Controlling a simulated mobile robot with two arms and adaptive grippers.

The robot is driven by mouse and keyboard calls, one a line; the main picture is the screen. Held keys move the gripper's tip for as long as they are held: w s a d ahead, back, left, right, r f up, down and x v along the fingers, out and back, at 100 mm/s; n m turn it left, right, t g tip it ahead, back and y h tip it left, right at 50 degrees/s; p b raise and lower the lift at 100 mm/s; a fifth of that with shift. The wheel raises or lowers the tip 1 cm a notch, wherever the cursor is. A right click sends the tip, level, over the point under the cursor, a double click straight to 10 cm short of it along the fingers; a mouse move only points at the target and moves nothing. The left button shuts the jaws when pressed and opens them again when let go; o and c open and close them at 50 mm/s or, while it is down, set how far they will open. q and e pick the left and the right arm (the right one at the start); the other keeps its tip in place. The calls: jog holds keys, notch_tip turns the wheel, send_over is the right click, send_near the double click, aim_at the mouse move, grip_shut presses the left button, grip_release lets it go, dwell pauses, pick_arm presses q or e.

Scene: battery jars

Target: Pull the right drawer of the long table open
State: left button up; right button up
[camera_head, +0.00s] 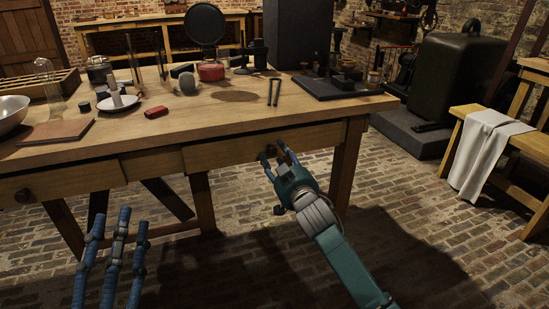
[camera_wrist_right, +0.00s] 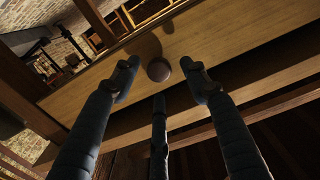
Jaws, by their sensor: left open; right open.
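The long table (camera_head: 215,112) has a wooden right drawer (camera_head: 220,154) in its front, which looks about flush with the table. In the right wrist view the drawer front (camera_wrist_right: 110,82) fills the middle, with a round dark knob (camera_wrist_right: 158,70) on it. My right gripper (camera_head: 274,158) is at the drawer front, open. In the wrist view its fingers (camera_wrist_right: 160,85) stand on both sides of the knob and below it, with visible gaps; contact is not seen. In the head view the fingers partly hide the knob. My left gripper (camera_head: 119,222) is open and empty, low in front of the table.
The left drawer with its knob (camera_head: 23,196) is at the left. On the tabletop are a red block (camera_head: 156,112), a dark tray (camera_head: 335,88) and several jars and tools. A bench with a white cloth (camera_head: 484,150) stands at right. The brick floor before the right drawer is clear.

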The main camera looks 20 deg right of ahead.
pick_arm(q)
jog(key=shift+s+r+t, duration=0.25)
jog(key=shift+s+r, duration=0.05)
jog(key=shift+r, duration=0.2)
jog(key=shift+s+r+t, duration=0.25)
jog(key=shift+r, duration=0.2)
pick_arm(e)
jog(key=shift+w, duration=0.65)
grip_shut()
jog(key=shift+r, duration=0.1)
